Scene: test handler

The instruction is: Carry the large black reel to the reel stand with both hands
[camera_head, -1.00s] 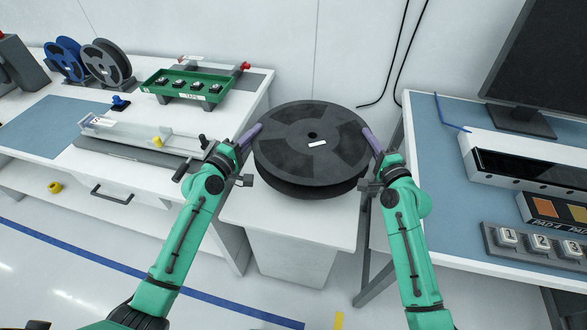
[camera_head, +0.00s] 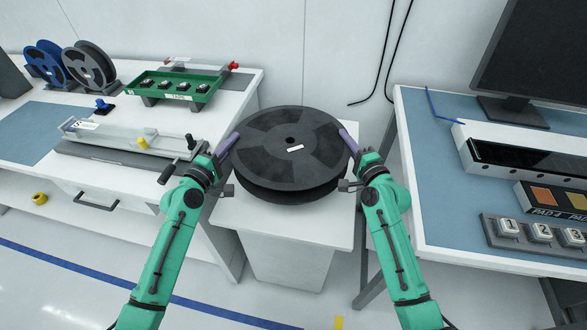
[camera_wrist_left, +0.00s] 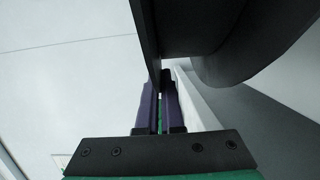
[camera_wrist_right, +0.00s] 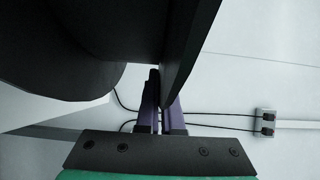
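The large black reel (camera_head: 270,145) lies flat above the white pedestal (camera_head: 315,228), with a white label near its hub. My left gripper (camera_head: 229,142) is at its left rim and my right gripper (camera_head: 347,136) at its right rim. In the left wrist view the purple fingers (camera_wrist_left: 160,85) close on the dark flange edge. In the right wrist view the fingers (camera_wrist_right: 162,82) do the same on the other side. I cannot tell whether the reel's underside touches the pedestal. I cannot single out the reel stand for sure.
A white bench on the left holds a blue reel (camera_head: 43,62), a grey reel (camera_head: 88,66), a green tray (camera_head: 148,92) and a clamp-like fixture (camera_head: 115,137). On the right, a blue-topped bench (camera_head: 440,200) carries a monitor and numbered buttons (camera_head: 541,233). A gap separates pedestal and right bench.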

